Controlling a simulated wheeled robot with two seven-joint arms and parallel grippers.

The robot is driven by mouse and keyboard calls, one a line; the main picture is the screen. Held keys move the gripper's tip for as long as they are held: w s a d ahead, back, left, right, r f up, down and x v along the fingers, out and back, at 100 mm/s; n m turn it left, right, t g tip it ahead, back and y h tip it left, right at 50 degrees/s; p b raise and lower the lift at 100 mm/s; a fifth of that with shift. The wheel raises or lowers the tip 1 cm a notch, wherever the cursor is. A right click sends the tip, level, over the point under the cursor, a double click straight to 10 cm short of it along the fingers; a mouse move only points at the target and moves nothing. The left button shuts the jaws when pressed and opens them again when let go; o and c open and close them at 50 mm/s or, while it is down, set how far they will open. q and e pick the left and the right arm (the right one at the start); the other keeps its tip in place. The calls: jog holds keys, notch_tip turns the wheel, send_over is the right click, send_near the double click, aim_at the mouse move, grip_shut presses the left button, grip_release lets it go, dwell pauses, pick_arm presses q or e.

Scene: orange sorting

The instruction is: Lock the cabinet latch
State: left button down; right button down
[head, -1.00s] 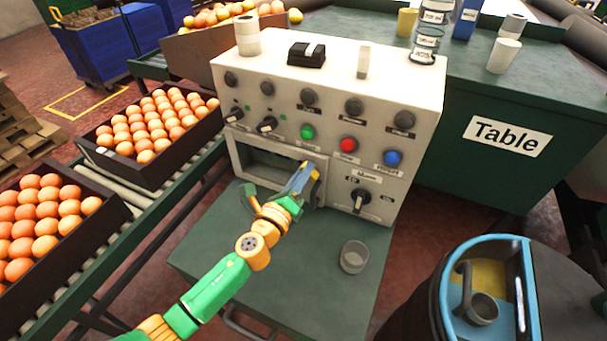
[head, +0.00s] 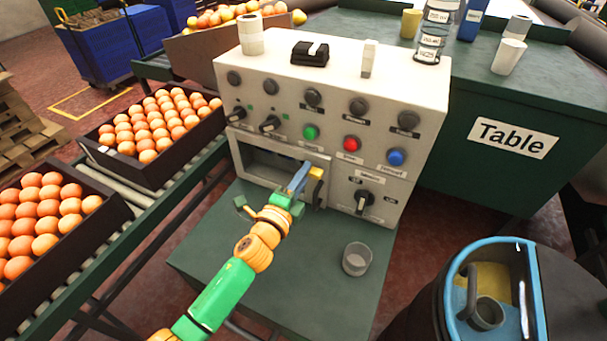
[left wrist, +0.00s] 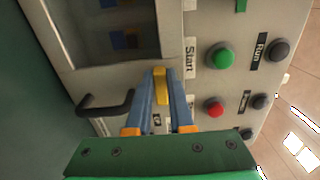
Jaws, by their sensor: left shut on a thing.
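The cabinet (head: 390,215) is a pale control box with a windowed door (head: 270,163) low on its front; the door looks closed. A small yellow latch (head: 316,173) sits at the door's upper right corner, and it also shows in the left wrist view (left wrist: 161,86). My left gripper (head: 301,172) has its blue fingers shut on the latch; in the left wrist view the fingertips (left wrist: 161,75) lie on both sides of it. The fingers hide part of the latch in the head view. The dark door handle (left wrist: 106,105) is beside the fingers. My right gripper is out of view.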

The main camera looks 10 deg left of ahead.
pick_arm(q)
jog(key=shift+r+n, duration=0.1)
jog(key=shift+n, duration=0.2)
jog(key=c, duration=0.8)
grip_release()
jog(key=s+a, duration=0.1)
jog(key=s, duration=0.6)
jog(key=shift+a, duration=0.15)
